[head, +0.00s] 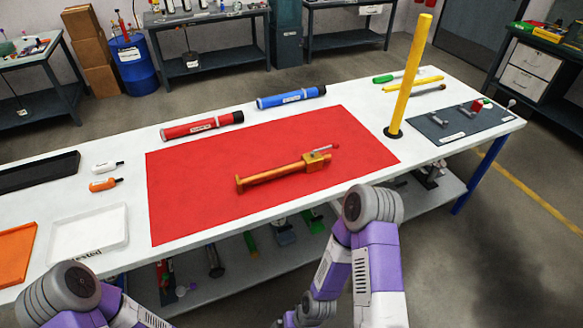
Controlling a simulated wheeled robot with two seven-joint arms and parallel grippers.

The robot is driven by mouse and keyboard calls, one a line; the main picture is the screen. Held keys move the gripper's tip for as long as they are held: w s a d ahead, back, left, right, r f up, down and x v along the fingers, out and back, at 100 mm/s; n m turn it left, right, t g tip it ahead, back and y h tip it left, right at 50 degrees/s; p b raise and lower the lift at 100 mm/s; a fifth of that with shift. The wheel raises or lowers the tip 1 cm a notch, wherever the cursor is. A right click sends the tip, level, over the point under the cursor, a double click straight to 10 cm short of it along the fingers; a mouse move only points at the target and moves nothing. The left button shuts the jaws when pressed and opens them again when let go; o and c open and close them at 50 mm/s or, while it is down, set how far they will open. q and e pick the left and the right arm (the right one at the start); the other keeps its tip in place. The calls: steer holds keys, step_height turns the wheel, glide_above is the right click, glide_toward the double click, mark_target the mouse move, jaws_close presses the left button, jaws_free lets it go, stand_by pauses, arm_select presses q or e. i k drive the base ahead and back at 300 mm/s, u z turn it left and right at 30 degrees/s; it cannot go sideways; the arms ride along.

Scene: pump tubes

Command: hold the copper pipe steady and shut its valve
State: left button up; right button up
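The copper pipe (272,174) lies on the red mat (190,190), slanting from lower left to upper right. Its left end has a short upright flange. The valve (316,160) is a brassy block near the pipe's right end. A thin lever with a red and pale handle (323,148) sits on top of it, roughly along the pipe. Nothing touches the pipe or valve apart from the mat. Parts of my two arms show at the bottom edge, but neither gripper is in view.
A red tube (200,126) and a blue tube (290,97) lie behind the mat. A yellow post (409,75) stands at its right, near a dark mat (455,122) with small parts. A white tray (88,236) and two small bottles lie left. The mat around the pipe is clear.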

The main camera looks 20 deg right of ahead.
mark_target(334, 145)
steer(key=u, duration=2.05)
steer(key=k, duration=1.25)
steer(key=z, duration=2.2)
steer(key=i, duration=0.35)
